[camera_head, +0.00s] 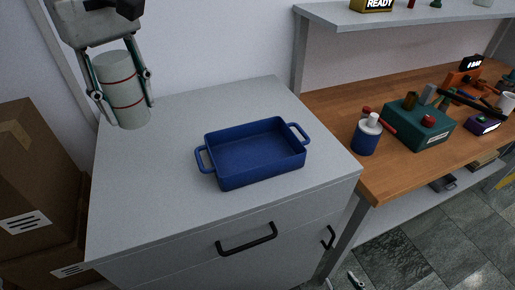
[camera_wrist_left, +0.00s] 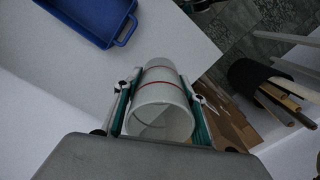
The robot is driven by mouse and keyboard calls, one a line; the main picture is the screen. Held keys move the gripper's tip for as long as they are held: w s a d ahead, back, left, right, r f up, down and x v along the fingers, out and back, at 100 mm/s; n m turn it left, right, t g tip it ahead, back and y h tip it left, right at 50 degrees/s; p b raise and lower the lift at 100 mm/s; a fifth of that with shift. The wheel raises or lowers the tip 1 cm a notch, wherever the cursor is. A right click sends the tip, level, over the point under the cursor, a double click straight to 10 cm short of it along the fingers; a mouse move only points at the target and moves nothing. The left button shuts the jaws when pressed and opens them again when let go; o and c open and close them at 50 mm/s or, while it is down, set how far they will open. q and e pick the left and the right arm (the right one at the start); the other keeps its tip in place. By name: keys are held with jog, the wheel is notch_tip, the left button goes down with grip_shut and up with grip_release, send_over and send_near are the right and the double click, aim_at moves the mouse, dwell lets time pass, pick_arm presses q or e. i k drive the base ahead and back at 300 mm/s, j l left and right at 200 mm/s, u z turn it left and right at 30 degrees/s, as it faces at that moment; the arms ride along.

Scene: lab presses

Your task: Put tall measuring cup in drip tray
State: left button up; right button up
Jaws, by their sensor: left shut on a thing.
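The tall measuring cup (camera_head: 124,92) is a pale grey cylinder with two red lines, near the back left corner of the cabinet top. My left gripper (camera_head: 122,98) is above it and shut on it, one finger on each side. The cup is roughly upright; I cannot tell whether its base touches the surface. The left wrist view shows its open rim and empty inside (camera_wrist_left: 162,122) between the fingers. The blue drip tray (camera_head: 252,153) lies empty to the cup's right. A small part of my right gripper (camera_head: 343,281) shows at the bottom edge; its opening is unclear.
The grey cabinet top (camera_head: 150,190) is clear around the tray. A wooden bench (camera_head: 385,185) at right holds a blue bottle (camera_head: 367,137), a green box (camera_head: 417,125) and tools, under a shelf (camera_head: 400,18). Cardboard boxes (camera_head: 35,180) stand at left.

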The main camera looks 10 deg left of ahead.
aim_at(253, 157)
jog(key=i+l+u, duration=0.15)
jog(key=l, duration=0.25)
jog(key=i+l+u, duration=0.1)
jog(key=l, duration=0.3)
jog(key=i+l+u, duration=0.15)
jog(key=l, duration=0.3)
jog(key=i+l+u, duration=0.1)
jog(key=l, duration=0.3)
